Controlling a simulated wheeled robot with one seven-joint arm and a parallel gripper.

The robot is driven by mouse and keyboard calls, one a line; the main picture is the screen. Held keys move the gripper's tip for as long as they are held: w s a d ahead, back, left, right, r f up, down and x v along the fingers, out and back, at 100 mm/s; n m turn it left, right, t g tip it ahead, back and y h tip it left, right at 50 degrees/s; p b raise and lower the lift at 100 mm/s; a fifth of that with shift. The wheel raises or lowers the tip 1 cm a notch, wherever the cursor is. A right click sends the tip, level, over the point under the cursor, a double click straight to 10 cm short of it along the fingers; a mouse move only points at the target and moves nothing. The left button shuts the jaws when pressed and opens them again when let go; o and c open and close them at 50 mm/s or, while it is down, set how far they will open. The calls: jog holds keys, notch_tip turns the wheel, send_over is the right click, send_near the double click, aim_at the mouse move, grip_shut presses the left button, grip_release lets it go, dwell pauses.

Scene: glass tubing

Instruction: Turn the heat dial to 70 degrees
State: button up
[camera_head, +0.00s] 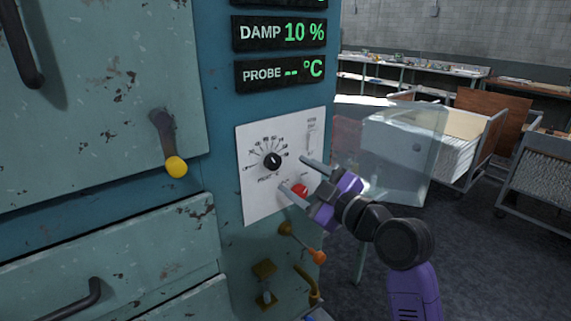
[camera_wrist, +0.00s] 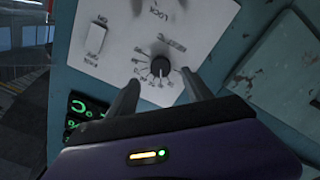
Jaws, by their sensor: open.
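The heat dial (camera_head: 272,160) is a round black knob with a white mark, on a white panel (camera_head: 258,203) with a printed scale fanned around its upper side. The scale's numbers are too small to read surely. The dial also shows in the wrist view (camera_wrist: 160,67), upside down, just beyond the fingers. My gripper (camera_head: 294,174) is open and empty, in front of the panel, to the right of the dial in the head view. In the wrist view my gripper's two fingers (camera_wrist: 160,88) stand apart on either side of the dial's line. I see no contact with the dial.
A red button (camera_head: 300,190) sits on the panel close behind my gripper. A clear hinged cover (camera_head: 405,150) stands out to the right. A yellow-knobbed lever (camera_head: 176,165) is left of the panel, and an orange-ended lever (camera_head: 318,256) is below. Displays read DAMP 10 % and PROBE -- °C.

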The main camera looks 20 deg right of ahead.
aim_at(276, 164)
jog(key=p+x, duration=0.1)
jog(key=x, duration=0.6)
jog(key=shift+w+a+p, duration=0.1)
jog(key=shift+p, duration=0.3)
grip_shut()
